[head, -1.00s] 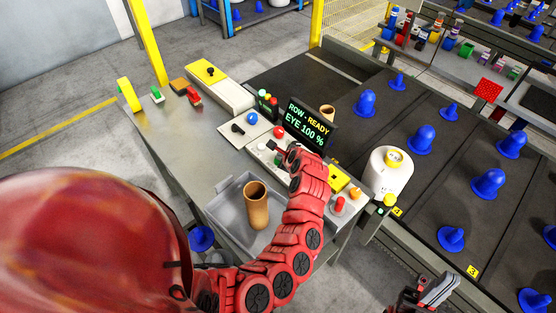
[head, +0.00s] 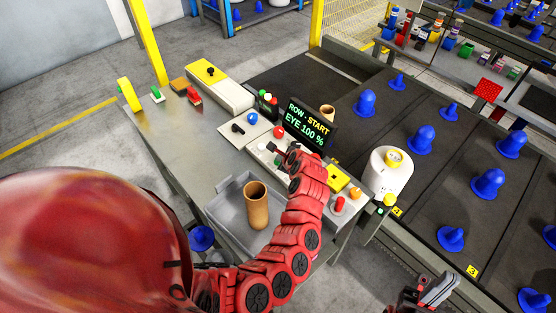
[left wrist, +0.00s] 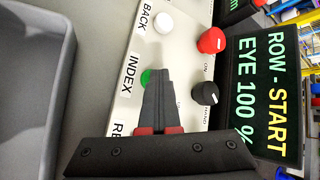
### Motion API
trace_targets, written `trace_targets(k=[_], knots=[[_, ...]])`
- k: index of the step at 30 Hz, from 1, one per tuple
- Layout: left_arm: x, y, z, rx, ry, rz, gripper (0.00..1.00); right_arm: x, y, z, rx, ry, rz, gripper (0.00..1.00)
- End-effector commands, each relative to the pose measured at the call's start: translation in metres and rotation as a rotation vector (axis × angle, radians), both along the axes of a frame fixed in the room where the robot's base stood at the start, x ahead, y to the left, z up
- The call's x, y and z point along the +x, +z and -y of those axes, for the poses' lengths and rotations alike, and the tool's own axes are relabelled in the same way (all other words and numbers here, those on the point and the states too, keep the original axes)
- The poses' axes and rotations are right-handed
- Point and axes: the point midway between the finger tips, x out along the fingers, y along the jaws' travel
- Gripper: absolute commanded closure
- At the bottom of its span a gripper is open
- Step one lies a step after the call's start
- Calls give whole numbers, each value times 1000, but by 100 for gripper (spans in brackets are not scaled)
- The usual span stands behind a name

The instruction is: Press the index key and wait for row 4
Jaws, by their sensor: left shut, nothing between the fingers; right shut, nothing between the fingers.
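My left gripper (head: 274,148) is shut and empty over the control panel (head: 231,131). In the left wrist view its closed fingertips (left wrist: 158,75) are at the green key (left wrist: 145,78) beside the INDEX label (left wrist: 130,74) and hide most of it. I cannot tell whether they touch it. The dark display (head: 308,125) reads "ROW - START, EYE 100 %"; it also shows in the left wrist view (left wrist: 265,95). My right gripper (head: 440,291) is shut and empty at the lower right, away from the panel.
A white key (left wrist: 163,22) by BACK, a red knob (left wrist: 211,40) and a black knob (left wrist: 205,92) sit close to the fingers. A grey tray (head: 222,207) with a brown tube (head: 257,207) is nearby. Belts with blue cones (head: 366,103) and a white bobbin (head: 388,173) lie right.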

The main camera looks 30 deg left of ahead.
Motion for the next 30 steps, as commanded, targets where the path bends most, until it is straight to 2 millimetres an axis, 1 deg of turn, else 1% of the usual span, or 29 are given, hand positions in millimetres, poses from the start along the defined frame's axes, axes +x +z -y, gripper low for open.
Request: trace_targets(k=[5,16,26,30], knots=[[0,3,1,-1,-1,-1,100,0,4,0,0,0,0,100],[0,19,1,-1,-1,-1,100,0,26,0,0,0,0,100],[0,18,1,-1,0,-1,100,0,25,0,0,0,0,100],[0,22,1,-1,-1,0,100,0,30,0,0,0,0,100]])
